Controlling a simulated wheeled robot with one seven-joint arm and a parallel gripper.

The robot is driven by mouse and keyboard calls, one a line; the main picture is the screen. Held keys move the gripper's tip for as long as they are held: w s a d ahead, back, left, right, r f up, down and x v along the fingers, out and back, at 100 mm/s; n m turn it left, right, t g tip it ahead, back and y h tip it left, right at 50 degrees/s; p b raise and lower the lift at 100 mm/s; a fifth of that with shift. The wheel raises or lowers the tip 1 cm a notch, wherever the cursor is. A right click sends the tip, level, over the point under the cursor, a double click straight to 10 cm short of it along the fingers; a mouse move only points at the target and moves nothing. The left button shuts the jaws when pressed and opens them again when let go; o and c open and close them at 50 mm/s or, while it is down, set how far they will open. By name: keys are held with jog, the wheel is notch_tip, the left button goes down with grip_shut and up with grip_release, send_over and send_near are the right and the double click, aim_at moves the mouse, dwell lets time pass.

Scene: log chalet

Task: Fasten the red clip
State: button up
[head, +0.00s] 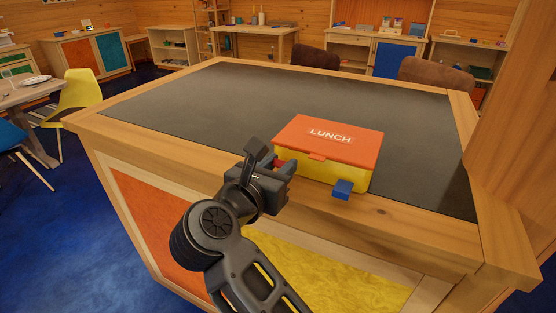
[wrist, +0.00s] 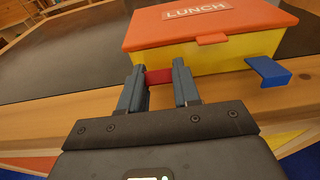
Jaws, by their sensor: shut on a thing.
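A lunch box (head: 325,153) with an orange lid marked LUNCH and a yellow body stands near the front edge of the counter. Its lid looks closed. The red clip (wrist: 159,77) is at the left of the box's front, between my fingers. My gripper (wrist: 159,85) is shut on it, and in the head view my gripper (head: 283,168) partly hides the clip. The blue clip (wrist: 268,71) sticks outward from the right of the front, tilted away from the box. It also shows in the head view (head: 343,189). An orange tab (wrist: 212,39) is at the lid's middle.
The counter (head: 190,103) has a dark top with a wooden rim, clear around the box. A wooden post (head: 515,150) rises at the right. Brown chairs (head: 314,58) stand behind the counter, and a yellow chair (head: 83,90) stands at the left.

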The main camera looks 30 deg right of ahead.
jog(key=shift+w+d+r+g+y, duration=0.15)
jog(key=shift+r+g+y, duration=0.3)
jog(key=shift+y, duration=0.3)
jog(key=shift+w+d+r+g+y, duration=0.1)
jog(key=shift+d+r+g+y, duration=0.1)
jog(key=shift+g+y, duration=0.45)
jog(key=o, duration=1.1)
jog(key=shift+c, duration=0.2)
jog(key=b+v, duration=0.1)
jog(key=v, duration=0.6)
jog(key=shift+s+a+r, duration=0.2)
jog(key=shift+r, duration=0.1)
